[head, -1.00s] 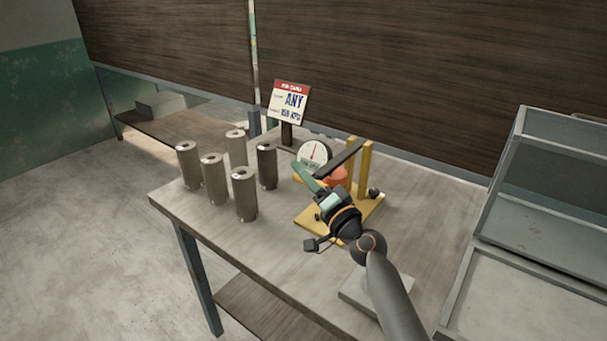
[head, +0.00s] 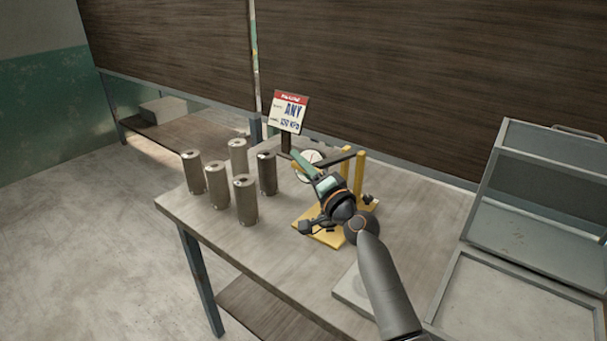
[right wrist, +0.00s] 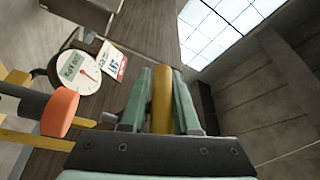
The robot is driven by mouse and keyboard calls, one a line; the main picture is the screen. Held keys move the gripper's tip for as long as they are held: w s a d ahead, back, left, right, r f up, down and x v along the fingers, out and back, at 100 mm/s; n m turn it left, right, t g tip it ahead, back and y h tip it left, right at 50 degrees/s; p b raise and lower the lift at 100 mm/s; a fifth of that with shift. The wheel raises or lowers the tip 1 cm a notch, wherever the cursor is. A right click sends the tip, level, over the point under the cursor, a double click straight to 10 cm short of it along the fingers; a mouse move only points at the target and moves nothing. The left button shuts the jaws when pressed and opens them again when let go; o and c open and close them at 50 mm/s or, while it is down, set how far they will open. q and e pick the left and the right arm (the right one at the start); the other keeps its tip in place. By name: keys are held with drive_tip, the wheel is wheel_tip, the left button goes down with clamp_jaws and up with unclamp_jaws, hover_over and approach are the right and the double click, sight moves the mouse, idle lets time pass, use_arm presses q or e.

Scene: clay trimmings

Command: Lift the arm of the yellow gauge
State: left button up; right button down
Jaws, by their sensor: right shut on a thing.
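The yellow gauge stands on the table with a yellow base (head: 322,238) and two yellow posts (head: 361,178). Its dark arm (head: 340,158) runs left from the posts, close to level. My right gripper (head: 298,158) is at the arm's left end, partly covering the gauge. In the right wrist view its green fingers (right wrist: 160,100) are shut on a yellow bar (right wrist: 162,98), which looks like the arm's handle. The round white dial (right wrist: 82,72) and an orange disc (right wrist: 60,112) show beside the gripper there. My left gripper is not in view.
Several grey-brown cylinders (head: 216,184) stand on the table left of the gauge. A sign (head: 288,112) stands behind it. A pale slab (head: 352,290) lies at the front, under my right arm. Grey metal trays (head: 520,290) are at the right. The table's front left is clear.

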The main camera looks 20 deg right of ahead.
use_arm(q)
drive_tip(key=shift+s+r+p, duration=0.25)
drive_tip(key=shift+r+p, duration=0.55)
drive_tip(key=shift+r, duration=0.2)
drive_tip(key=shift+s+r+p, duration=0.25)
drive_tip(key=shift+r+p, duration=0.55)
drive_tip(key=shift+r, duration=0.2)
use_arm(e)
drive_tip(key=w+d+r+m, duration=0.1)
drive_tip(key=w+d+r, duration=0.3)
drive_tip(key=r, duration=0.3)
drive_tip(key=w+d+r+m+h, duration=0.1)
drive_tip(key=w+d+r+m, duration=0.1)
drive_tip(key=w+d+r, duration=0.2)
drive_tip(key=shift+w+d+r+g, duration=0.3)
drive_tip(key=shift+d+r+g, duration=0.1)
drive_tip(key=shift+d+r, duration=1.25)
drive_tip(key=shift+f, duration=0.1)
drive_tip(key=c, duration=0.7)
unclamp_jaws()
drive_tip(key=shift+s+d, duration=0.1)
drive_tip(key=shift+c, duration=0.2)
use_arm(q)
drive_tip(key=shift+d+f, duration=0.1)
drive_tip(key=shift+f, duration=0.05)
use_arm(e)
drive_tip(key=v, duration=1.2)
drive_tip(key=shift+s+a+r, duration=0.2)
drive_tip(key=shift+a+r, duration=0.1)
drive_tip(key=shift+r, duration=0.35)
